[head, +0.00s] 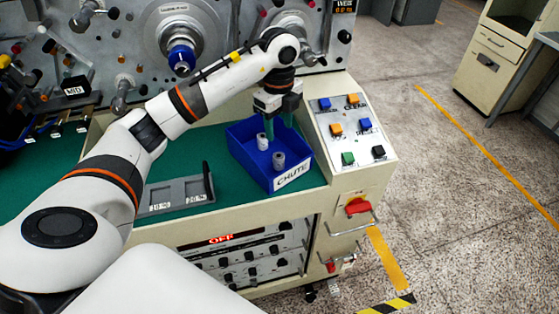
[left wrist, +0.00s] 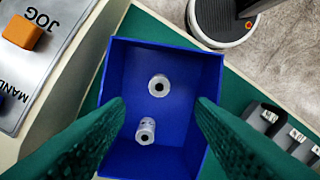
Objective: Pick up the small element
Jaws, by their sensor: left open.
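Two small pale grey spool-like elements stand in the blue CHUTE box (head: 239,152). In the head view one element (head: 278,160) is nearer the front and the other (head: 262,141) is farther back and left. In the left wrist view one (left wrist: 158,85) is seen end-on, with a dark central hole; the other (left wrist: 145,130) shows its side. Both are similar in size. My left gripper (head: 278,122) points down over the box. Its green fingers are open and lie on either side in the left wrist view (left wrist: 160,103), with nothing between the tips. My right gripper is not in view.
The blue box's walls (left wrist: 214,75) surround the elements. A grey holder (head: 178,193) with marked slots stands left of the box on the green worktop (head: 218,206). A button panel (head: 352,130) is at its right. The machine face with spindles rises behind.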

